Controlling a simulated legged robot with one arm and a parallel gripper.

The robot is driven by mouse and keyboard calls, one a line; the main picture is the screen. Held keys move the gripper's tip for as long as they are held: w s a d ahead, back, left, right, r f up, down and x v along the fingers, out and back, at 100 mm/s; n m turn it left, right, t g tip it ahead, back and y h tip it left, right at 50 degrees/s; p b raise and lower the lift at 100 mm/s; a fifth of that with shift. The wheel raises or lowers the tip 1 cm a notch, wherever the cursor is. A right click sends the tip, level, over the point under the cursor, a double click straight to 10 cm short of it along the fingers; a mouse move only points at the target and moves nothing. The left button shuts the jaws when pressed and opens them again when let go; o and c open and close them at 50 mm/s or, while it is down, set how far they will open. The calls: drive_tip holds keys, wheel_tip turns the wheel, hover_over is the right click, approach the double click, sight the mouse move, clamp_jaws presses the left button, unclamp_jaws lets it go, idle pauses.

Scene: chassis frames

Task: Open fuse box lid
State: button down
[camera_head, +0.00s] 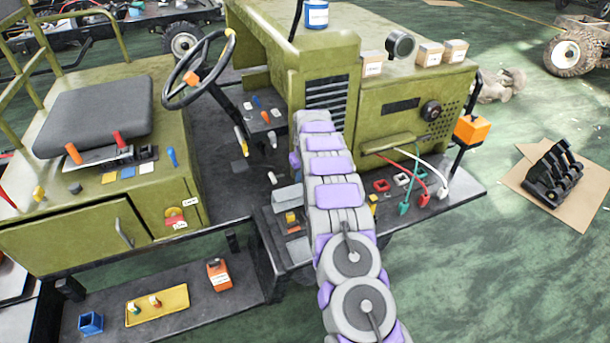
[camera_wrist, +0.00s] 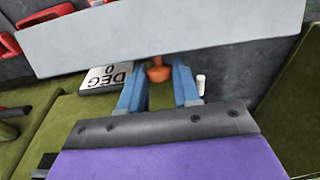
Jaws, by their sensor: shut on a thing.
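A small grey box (camera_head: 287,197) sits on the dark deck beside my arm in the head view, and I take it for the fuse box. In the wrist view, a broad light grey panel (camera_wrist: 165,38), likely its lid, crosses the top and looks tilted. An orange-red knob (camera_wrist: 158,73) shows just below the panel's lower edge. My gripper (camera_wrist: 159,75) has its two blue fingers on either side of the knob and is shut on it; the exact contact is hard to see. My arm hides the gripper in the head view.
A white plate marked DEG 0 (camera_wrist: 107,77) lies left of the fingers, and a small white cylinder (camera_wrist: 201,82) is to the right. Red, green and white cables (camera_head: 415,180) lie right of my arm. The steering wheel (camera_head: 198,70) stands at left. Green floor is open at lower right.

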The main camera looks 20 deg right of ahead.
drive_tip(key=shift+w+p, duration=0.35)
drive_tip(key=shift+w, duration=0.7)
drive_tip(key=c, duration=0.8)
unclamp_jaws()
drive_tip(key=shift+s+r, duration=0.1)
wheel_tip(320, 180, up, 17)
drive_tip(key=s+p, duration=0.1)
drive_tip(key=s, duration=0.1)
drive_tip(key=shift+s+p, duration=0.15)
drive_tip(key=shift+p, duration=0.15)
